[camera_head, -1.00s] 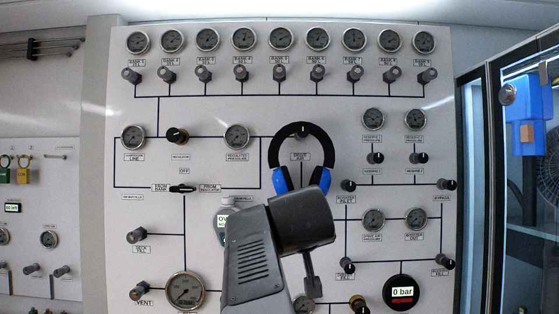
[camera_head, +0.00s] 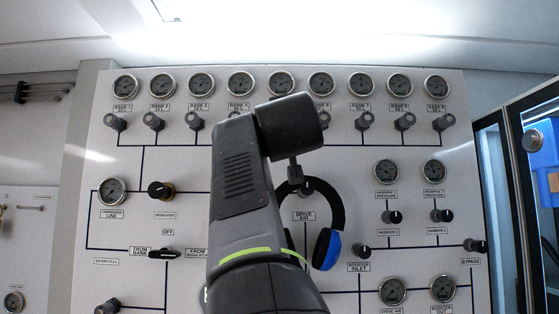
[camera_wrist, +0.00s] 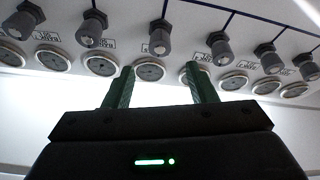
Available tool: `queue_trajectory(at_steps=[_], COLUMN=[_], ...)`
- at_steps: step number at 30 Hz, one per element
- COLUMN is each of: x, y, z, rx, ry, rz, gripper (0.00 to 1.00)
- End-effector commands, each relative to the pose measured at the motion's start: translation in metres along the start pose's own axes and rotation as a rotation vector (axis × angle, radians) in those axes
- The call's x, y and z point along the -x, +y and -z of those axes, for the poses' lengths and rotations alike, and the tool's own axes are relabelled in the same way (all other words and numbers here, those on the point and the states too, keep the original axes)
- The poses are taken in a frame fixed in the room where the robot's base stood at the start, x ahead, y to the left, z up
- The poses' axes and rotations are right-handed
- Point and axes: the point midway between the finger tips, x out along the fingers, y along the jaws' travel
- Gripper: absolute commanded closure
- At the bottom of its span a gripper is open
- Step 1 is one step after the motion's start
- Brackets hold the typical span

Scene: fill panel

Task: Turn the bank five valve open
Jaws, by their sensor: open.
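The bank five valve is hidden behind my arm in the head view; its gauge (camera_head: 281,83) shows above. In the wrist view, which sees the panel upside down, a grey valve knob (camera_wrist: 159,38), which by its place in the row appears to be bank five, stands beyond the gap between my fingers. My gripper (camera_wrist: 160,86) is open, its two green fingers apart with nothing between them. The fingertips look short of the knob and overlap the gauge row in the picture. My gripper is hidden in the head view.
Neighbouring bank valves stand close on both sides, such as bank seven (camera_head: 362,121) and bank three (camera_head: 197,121). Blue-and-black ear defenders (camera_head: 328,245) hang on the panel below, partly behind my arm. More gauges and knobs fill the lower panel.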

Motion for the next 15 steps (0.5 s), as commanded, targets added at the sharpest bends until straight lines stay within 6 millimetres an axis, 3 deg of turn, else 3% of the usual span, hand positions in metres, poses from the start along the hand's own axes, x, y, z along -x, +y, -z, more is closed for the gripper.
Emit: queue_trajectory(at_steps=[1,6,15], x=[-0.015,-0.047,-0.075], y=[0.001,0.001,0.0], z=[0.004,0.003,0.001], rx=[0.002,0.002,0.001], ry=[-0.003,-0.002,-0.001], rz=[-0.001,-0.001,0.0], gripper=[0.49,0.49,0.49])
